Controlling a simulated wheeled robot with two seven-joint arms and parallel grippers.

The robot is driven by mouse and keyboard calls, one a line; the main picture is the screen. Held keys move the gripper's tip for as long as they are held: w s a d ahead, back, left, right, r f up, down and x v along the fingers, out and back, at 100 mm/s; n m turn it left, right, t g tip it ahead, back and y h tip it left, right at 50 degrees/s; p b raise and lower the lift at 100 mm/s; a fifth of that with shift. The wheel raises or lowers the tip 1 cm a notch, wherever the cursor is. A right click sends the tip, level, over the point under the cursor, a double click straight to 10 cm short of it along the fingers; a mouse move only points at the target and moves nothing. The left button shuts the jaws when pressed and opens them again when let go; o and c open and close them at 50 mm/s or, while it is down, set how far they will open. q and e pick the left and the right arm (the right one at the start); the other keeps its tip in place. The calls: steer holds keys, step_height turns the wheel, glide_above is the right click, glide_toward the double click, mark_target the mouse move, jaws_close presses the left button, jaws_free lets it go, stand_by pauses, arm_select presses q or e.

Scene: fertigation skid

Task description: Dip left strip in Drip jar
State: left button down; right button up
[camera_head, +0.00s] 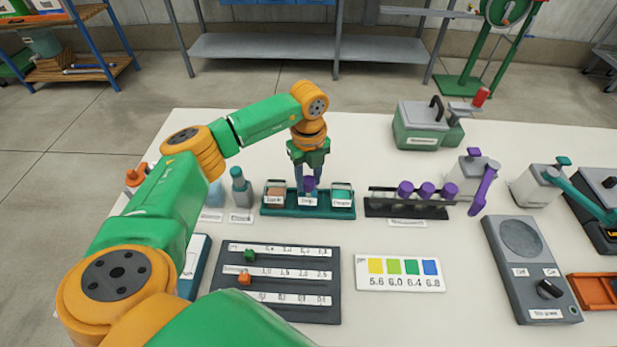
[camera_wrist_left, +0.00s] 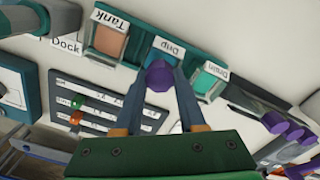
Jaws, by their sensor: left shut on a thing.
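My left gripper (camera_head: 308,181) points down over the middle of the green jar tray (camera_head: 265,210). It is shut on a purple strip handle, the left strip (camera_head: 309,185), which also shows in the left wrist view (camera_wrist_left: 158,77). The handle is right over the Drip jar (camera_wrist_left: 166,53), the middle jar with a blue inside. The lower part of the strip is hidden, so I cannot tell how deep it is in the jar. The Tank jar (camera_head: 275,195) with orange contents is to the left. The Drain jar (camera_head: 341,195) with teal contents is to the right. My right gripper is not in view.
A dark rack (camera_head: 407,208) with three purple-capped strips stands right of the tray; its left end looks empty. A colour chart (camera_head: 400,286) and a dark slider board (camera_head: 275,302) lie in front. A grey-green bottle (camera_head: 241,190) stands left of the tray.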

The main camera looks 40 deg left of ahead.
arm_select(q)
step_height(320, 180, up, 8)
steer(key=p, duration=0.7)
steer(key=shift+r, duration=0.15)
